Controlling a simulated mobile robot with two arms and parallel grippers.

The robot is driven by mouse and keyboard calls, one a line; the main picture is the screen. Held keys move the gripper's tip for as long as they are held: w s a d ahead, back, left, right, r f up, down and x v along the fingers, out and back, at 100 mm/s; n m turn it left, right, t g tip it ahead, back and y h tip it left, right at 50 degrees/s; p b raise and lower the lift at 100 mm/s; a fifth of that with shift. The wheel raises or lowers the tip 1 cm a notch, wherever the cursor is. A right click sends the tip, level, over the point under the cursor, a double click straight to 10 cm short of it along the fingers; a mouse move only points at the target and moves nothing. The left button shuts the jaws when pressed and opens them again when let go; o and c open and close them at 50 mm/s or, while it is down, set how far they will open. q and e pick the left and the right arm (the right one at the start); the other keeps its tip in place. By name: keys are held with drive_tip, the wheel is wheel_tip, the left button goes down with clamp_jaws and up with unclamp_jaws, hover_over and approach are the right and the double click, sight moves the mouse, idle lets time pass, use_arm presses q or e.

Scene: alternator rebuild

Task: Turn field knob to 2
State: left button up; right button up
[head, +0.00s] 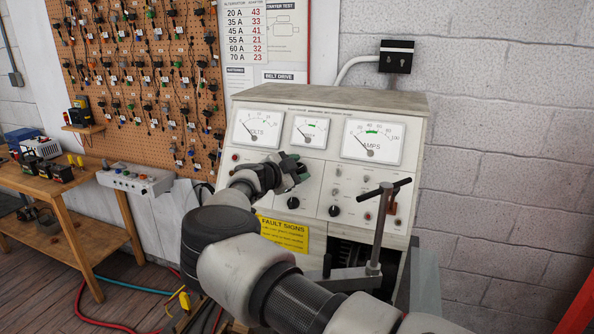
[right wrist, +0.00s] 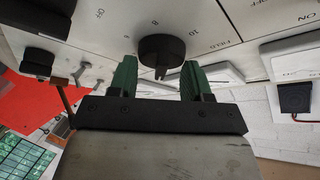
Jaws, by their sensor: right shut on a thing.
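The field knob (right wrist: 162,48) is a round black knob on the pale panel of the test bench (head: 395,185). In the right wrist view the word FIELD and scale numbers such as 10 are printed beside it. A small pointer shows at its lower edge; I cannot read which number it marks. My right gripper (right wrist: 160,76) has its two green fingers on either side of the knob, shut on it. In the head view the right gripper (head: 294,172) is at the panel below the meters and hides the knob. My left gripper is not in view.
Volts (head: 262,128) and amps (head: 372,141) meters sit above the panel. Other black knobs (head: 334,211) are close below and right of the gripper. A T-handled lever (head: 380,230) stands in front of the bench. A wooden workbench (head: 60,185) is at the left.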

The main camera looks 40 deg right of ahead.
drive_tip(key=shift+m+g, duration=0.3)
drive_tip(key=shift+m, duration=0.1)
drive_tip(key=o, duration=0.9)
drive_tip(key=shift+a+b, duration=0.35)
drive_tip(key=shift+a, duration=0.1)
drive_tip(key=a, duration=0.3)
drive_tip(key=a+r+b, duration=0.1)
drive_tip(key=a, duration=0.2)
drive_tip(key=a+r+b, duration=0.1)
drive_tip(key=a, duration=0.2)
drive_tip(key=shift+s+a, duration=0.3)
drive_tip(key=shift+a, duration=0.1)
drive_tip(key=shift+d+f, duration=0.1)
drive_tip(key=shift+d, duration=0.05)
